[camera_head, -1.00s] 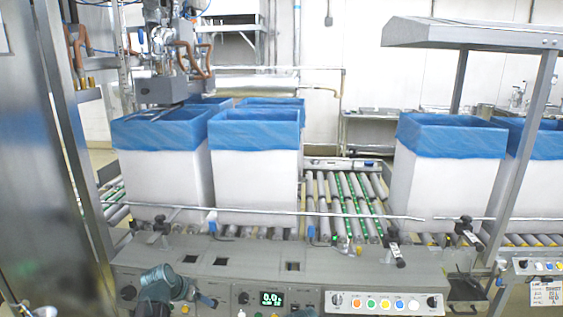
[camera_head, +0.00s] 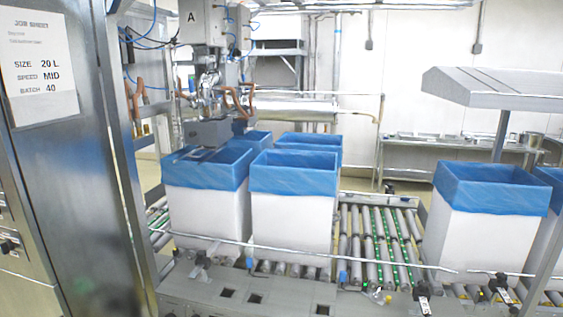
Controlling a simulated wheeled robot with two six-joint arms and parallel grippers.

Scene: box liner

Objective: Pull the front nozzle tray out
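A grey machine head marked A (camera_head: 205,25) hangs at the top left of centre, with hoses and fittings below it. A grey block (camera_head: 209,132) sits at its lower end, just above the rear left part of a blue-lined box (camera_head: 207,210). A thin, flat, tray-like metal piece (camera_head: 192,156) lies under the block at the liner's opening. I cannot tell for sure whether it is the front nozzle tray. Neither of my grippers is in view.
A second blue-lined box (camera_head: 291,222) stands beside the first, with others behind. Another lined box (camera_head: 485,235) stands at right on the roller conveyor (camera_head: 378,240). A guard rail (camera_head: 350,260) runs along the front. A steel cabinet with a job sheet (camera_head: 42,70) fills the left.

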